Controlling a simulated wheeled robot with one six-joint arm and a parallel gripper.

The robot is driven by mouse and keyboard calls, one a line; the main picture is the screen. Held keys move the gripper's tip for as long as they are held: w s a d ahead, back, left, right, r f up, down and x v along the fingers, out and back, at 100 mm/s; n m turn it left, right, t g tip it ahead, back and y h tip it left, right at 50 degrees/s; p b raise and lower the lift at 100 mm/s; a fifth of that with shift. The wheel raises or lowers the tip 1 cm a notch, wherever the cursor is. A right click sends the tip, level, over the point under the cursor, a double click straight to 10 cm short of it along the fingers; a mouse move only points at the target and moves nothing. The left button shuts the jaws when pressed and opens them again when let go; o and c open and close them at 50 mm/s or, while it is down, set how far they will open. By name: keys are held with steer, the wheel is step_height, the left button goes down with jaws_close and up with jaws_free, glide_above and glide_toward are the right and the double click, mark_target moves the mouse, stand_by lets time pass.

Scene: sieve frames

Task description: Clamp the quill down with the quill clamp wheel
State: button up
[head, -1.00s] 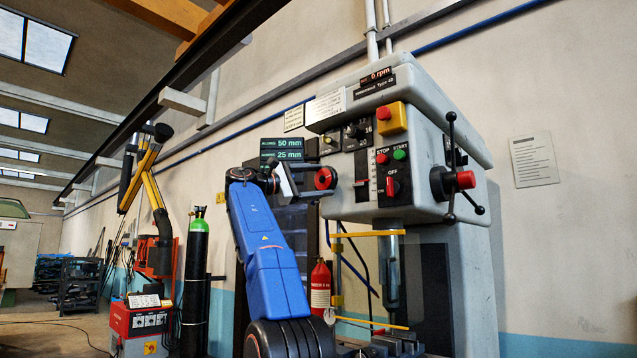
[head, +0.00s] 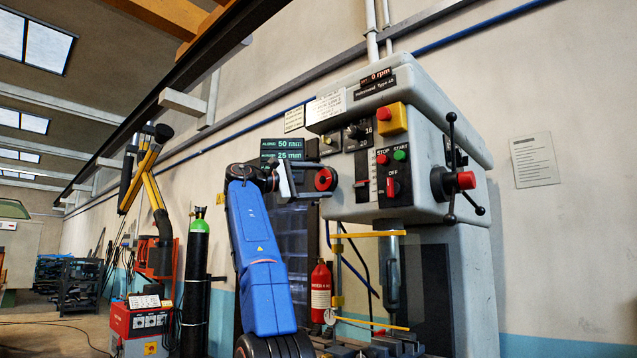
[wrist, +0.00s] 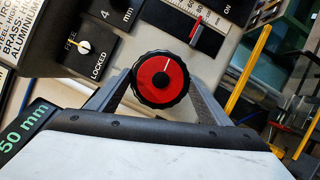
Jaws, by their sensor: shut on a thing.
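The quill clamp wheel is a black knurled knob with a red face and a white line, clear in the wrist view (wrist: 160,79) and at the left side of the drill head in the head view (head: 324,179). The white line points up and slightly right in the wrist view. My gripper (wrist: 158,92) is shut on the wheel, one finger on each side; it also shows in the head view (head: 312,180). The quill (head: 390,270) hangs below the drill head, partly behind the clear guard. A small FREE/LOCKED dial (wrist: 83,46) has its pointer toward FREE.
The drill head (head: 440,150) carries stop and start buttons, a yellow-and-red emergency stop (head: 391,118) and a spoked feed handle (head: 465,180). A fire extinguisher (head: 321,290) and a gas cylinder (head: 196,285) stand behind.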

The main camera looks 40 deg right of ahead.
steer(key=shift+f, duration=0.1)
steer(key=o, duration=1)
steer(key=shift+o, duration=0.2)
steer(key=v, duration=1.7)
steer(key=shift+a, duration=0.15)
